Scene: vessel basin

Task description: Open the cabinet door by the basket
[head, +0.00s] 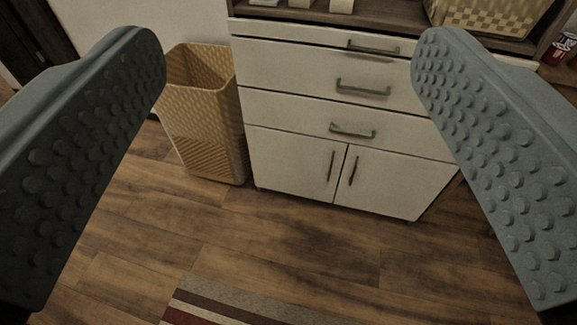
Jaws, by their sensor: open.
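A white cabinet (292,104) stands ahead with several drawers above two low doors. The left door (285,163), on the side of the basket, is shut and has a dark vertical handle (331,166) near its right edge. The right door (395,183) is also shut, with its handle (353,170) close by. A tan woven basket (204,125) stands on the floor just left of the cabinet. My gripper (288,50) is open and empty. Its two studded grey fingers frame the view, apart from the cabinet, and the right finger hides part of the cabinet's right side.
Wooden floor (235,240) lies clear in front of the cabinet. A striped rug (225,303) is at the bottom. A shelf above the drawers holds a checkered basket (490,18) and small white items. Red cans (562,45) show at the far right.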

